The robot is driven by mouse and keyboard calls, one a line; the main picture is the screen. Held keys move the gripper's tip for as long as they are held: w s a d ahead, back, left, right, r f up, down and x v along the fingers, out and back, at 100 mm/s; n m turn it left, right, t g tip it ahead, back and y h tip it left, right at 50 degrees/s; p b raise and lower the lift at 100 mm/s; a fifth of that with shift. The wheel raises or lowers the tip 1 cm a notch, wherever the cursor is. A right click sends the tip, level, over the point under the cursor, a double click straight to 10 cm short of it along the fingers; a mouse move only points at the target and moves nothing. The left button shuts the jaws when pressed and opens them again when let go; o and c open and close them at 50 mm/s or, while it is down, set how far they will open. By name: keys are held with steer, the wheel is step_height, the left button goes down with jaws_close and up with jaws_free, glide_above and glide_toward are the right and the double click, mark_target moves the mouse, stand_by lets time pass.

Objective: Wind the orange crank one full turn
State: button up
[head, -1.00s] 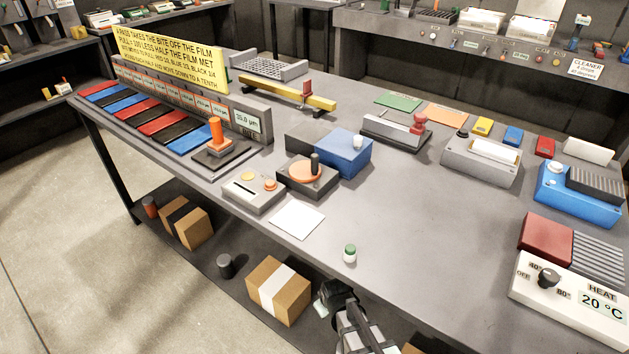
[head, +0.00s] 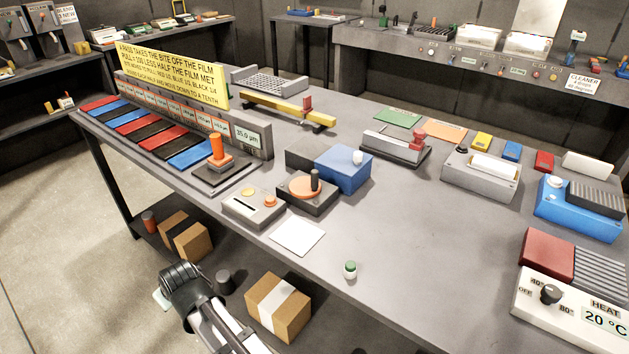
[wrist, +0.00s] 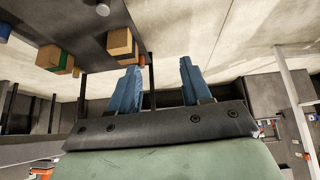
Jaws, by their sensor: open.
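The orange crank (head: 306,185) is a flat orange disc with an upright black knob, set on a dark grey box near the front edge of the bench. A blue block stands right behind it. My gripper (head: 178,282) is beyond the front edge of the bench, in front of and to the left of the crank, well apart from it. In the wrist view the two blue fingers of my gripper (wrist: 157,82) stand apart with nothing between them. The crank cannot be made out in the wrist view.
A grey box with a slot and buttons (head: 252,207) sits left of the crank. A white card (head: 297,236) and a small green-topped jar (head: 350,270) lie in front and to the right. A post with an orange top (head: 216,150) stands further left. Cardboard boxes (head: 278,305) sit below the bench.

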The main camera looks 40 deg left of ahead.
step_height(320, 180, up, 3)
steer(key=s+a, duration=0.1)
step_height(320, 180, up, 18)
steer(key=n+h, duration=0.5)
steer(key=n, duration=1)
glide_above(314, 190)
steer(key=s+a, duration=1)
steer(key=shift+s+d+r, duration=0.15)
steer(key=shift+s+d, duration=0.05)
steer(key=shift+d, duration=0.05)
steer(key=w+d+r+n, duration=0.2)
steer(key=w+d, duration=0.1)
steer(key=w+d+r+n+h, duration=0.1)
steer(key=w+d+r+n, duration=0.1)
steer(key=w+d+r, duration=0.1)
steer(key=w+d+r+n, duration=0.2)
steer(key=w+d+r, duration=0.1)
steer(key=w, duration=0.2)
steer(key=shift+w+d+r+h, duration=0.1)
steer(key=shift+w+r+h, duration=0.05)
steer(key=shift+h, duration=0.25)
step_height(314, 190, down, 13)
steer(key=shift+r, duration=0.2)
